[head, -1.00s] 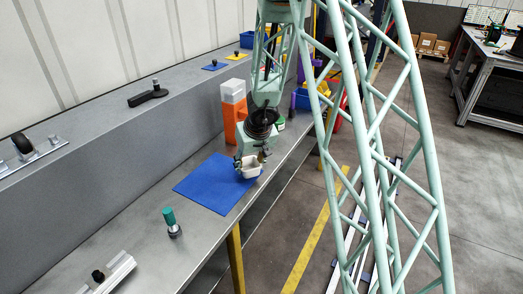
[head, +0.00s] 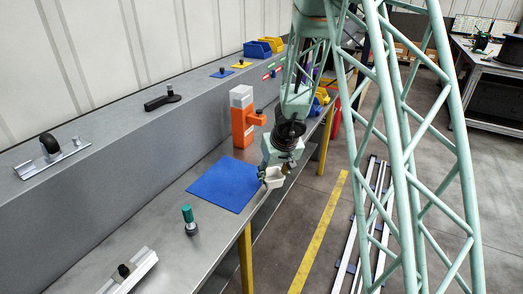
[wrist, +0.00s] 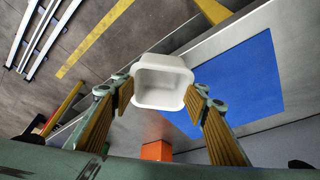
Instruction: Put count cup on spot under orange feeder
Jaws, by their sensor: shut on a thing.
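The count cup is a small white open cup (head: 273,178), held at the bench's front edge, just right of the blue mat (head: 222,186). My gripper (wrist: 160,95) is shut on the cup, one finger at each side; the cup (wrist: 163,82) looks empty in the wrist view. The orange feeder (head: 241,128) has a pale top and a short spout pointing right. It stands on the bench behind the mat, apart from the cup. Its orange body also shows low in the wrist view (wrist: 157,150). I cannot make out the spot under the spout.
A green-topped peg (head: 188,216) stands on the bench left of the mat. A metal rail piece with a black knob (head: 127,275) lies at the near left. Yellow and blue bins (head: 257,48) stand at the far end. The bench between mat and feeder is clear.

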